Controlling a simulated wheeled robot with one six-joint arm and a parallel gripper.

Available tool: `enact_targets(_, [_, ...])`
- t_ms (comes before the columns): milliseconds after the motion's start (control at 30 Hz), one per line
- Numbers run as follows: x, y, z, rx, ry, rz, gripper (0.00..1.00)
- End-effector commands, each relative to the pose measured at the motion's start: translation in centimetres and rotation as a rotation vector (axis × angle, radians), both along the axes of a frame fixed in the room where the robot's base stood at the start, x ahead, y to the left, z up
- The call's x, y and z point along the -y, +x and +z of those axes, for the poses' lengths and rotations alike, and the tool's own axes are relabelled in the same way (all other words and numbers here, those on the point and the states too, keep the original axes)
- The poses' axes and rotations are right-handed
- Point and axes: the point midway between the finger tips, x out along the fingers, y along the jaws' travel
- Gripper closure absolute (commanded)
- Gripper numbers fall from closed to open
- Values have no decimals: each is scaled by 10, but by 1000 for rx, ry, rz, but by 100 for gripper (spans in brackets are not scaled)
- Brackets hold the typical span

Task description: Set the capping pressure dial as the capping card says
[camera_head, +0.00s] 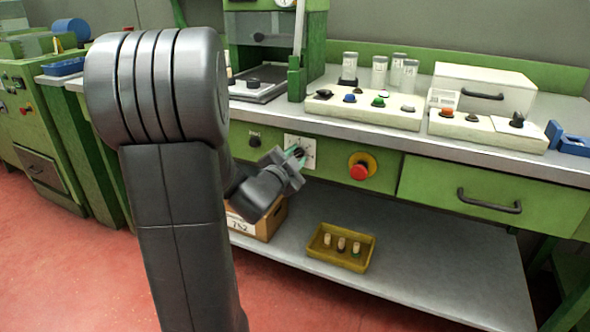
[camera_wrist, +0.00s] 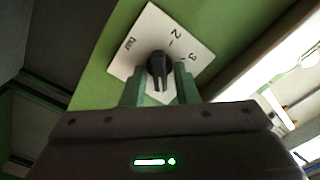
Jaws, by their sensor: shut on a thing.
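The pressure dial is a black knob (camera_wrist: 158,68) on a white plate (camera_wrist: 140,50) with the marks 2 and 3 and a further mark too blurred to read. The plate is fixed to the green bench front and also shows in the head view (camera_head: 309,152). My gripper (camera_wrist: 160,95) is shut on the knob, with one green finger on each side of it. In the head view my gripper (camera_head: 294,158) reaches the plate from below left and partly hides the knob. I cannot tell which mark the knob points to. I cannot make out the capping card for certain.
A red emergency button (camera_head: 359,171) on a yellow ring sits right of the plate. A small black knob (camera_head: 254,140) is to its left. A drawer (camera_head: 490,195) with a black handle is farther right. A yellow tray (camera_head: 322,257) and a cardboard box (camera_head: 262,225) stand on the lower shelf.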

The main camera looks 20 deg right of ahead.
Motion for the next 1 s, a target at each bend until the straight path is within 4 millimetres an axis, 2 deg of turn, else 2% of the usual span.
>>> enact_targets(67, [0, -1, -6, 57, 46, -1, 96])
enact_targets(600, [1, -1, -4, 438, 374, -1, 96])
enact_targets(1000, [1, -1, -4, 632, 544, -2, 96])
